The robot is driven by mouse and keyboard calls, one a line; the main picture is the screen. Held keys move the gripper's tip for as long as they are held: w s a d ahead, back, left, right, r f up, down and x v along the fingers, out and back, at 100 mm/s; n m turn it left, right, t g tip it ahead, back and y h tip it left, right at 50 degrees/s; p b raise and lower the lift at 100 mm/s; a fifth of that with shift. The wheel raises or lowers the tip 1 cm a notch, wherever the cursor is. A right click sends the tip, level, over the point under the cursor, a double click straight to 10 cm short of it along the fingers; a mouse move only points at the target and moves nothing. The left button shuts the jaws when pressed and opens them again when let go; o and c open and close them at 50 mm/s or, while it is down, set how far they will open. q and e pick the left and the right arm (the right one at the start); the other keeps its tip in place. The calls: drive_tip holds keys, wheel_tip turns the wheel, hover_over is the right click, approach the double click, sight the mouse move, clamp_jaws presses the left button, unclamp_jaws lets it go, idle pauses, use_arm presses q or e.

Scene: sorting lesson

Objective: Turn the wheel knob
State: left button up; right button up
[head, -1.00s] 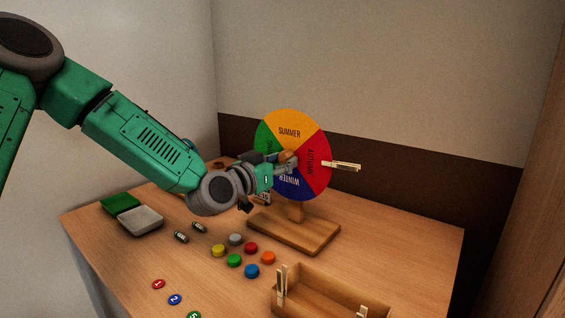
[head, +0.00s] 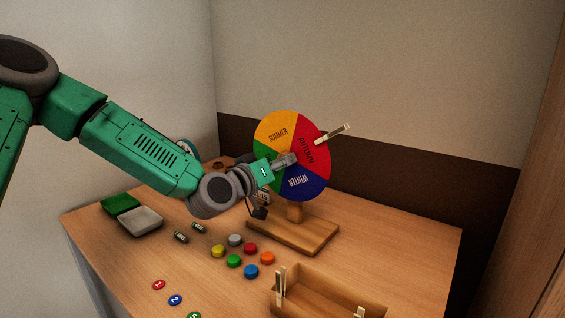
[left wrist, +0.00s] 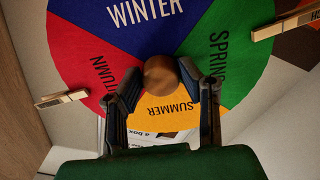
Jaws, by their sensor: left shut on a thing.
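The season wheel (head: 318,160) has yellow SUMMER, red AUTUMN, blue WINTER and green SPRING sectors and stands upright on a wooden stand (head: 310,235). In the head view SUMMER is at upper left, AUTUMN at upper right and WINTER at the bottom; my gripper partly hides SPRING. My left gripper (head: 288,160) is at the wheel's centre. In the left wrist view its two fingers are shut on the round brown wooden knob (left wrist: 160,74). A clothespin (head: 333,133) is clipped to the AUTUMN edge. My right gripper is not in view.
An open wooden box (head: 345,288) with clothespins on its rim stands at the front. Several coloured round pieces (head: 251,271), two small batteries (head: 181,237), numbered discs (head: 175,300), a green tray (head: 120,204) and a grey tray (head: 141,220) lie left of it. The table's right side is clear.

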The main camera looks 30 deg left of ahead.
use_arm(q)
drive_tip(key=n+b, duration=0.2)
drive_tip(key=n, duration=0.9)
drive_tip(key=shift+a+n, duration=0.1)
drive_tip(key=shift+n, duration=0.2)
drive_tip(key=shift+f, duration=0.1)
idle(0.3)
drive_tip(key=o, duration=1.1)
drive_tip(key=shift+o, duration=0.2)
drive_tip(key=shift+a, duration=0.15)
